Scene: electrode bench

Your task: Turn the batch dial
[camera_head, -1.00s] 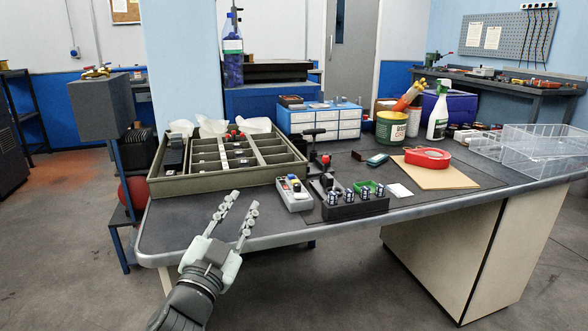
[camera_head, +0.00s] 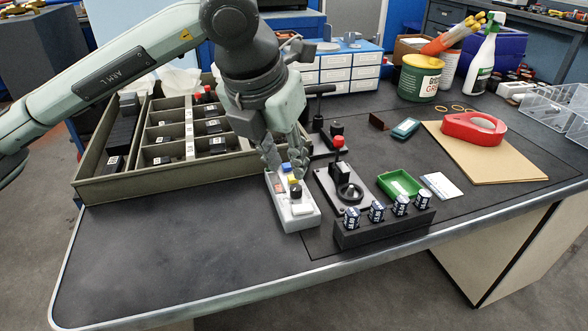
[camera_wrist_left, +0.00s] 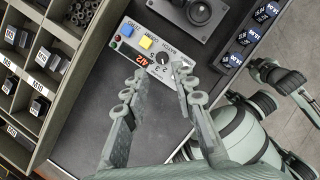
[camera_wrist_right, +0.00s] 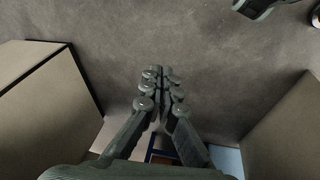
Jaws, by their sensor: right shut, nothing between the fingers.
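The batch dial is a black knob (camera_head: 296,191) on a small grey control box (camera_head: 299,213), beside a yellow and a blue button. In the left wrist view the dial (camera_wrist_left: 162,58) has numbers around it, next to a red lit display (camera_wrist_left: 140,61). My left gripper (camera_head: 284,172) points down over the box from behind. In the left wrist view its fingers (camera_wrist_left: 160,76) are open, one to each side of the dial with a gap; contact cannot be told. My right gripper (camera_wrist_right: 160,78) is shut and empty, below the bench top over the floor.
A compartment tray (camera_head: 83,185) stands left of the box. A black holder with several labelled vials (camera_head: 385,232), a black fixture with a red knob (camera_head: 338,185) and a green tray (camera_head: 400,184) lie to the right. The front left bench top (camera_head: 170,255) is clear.

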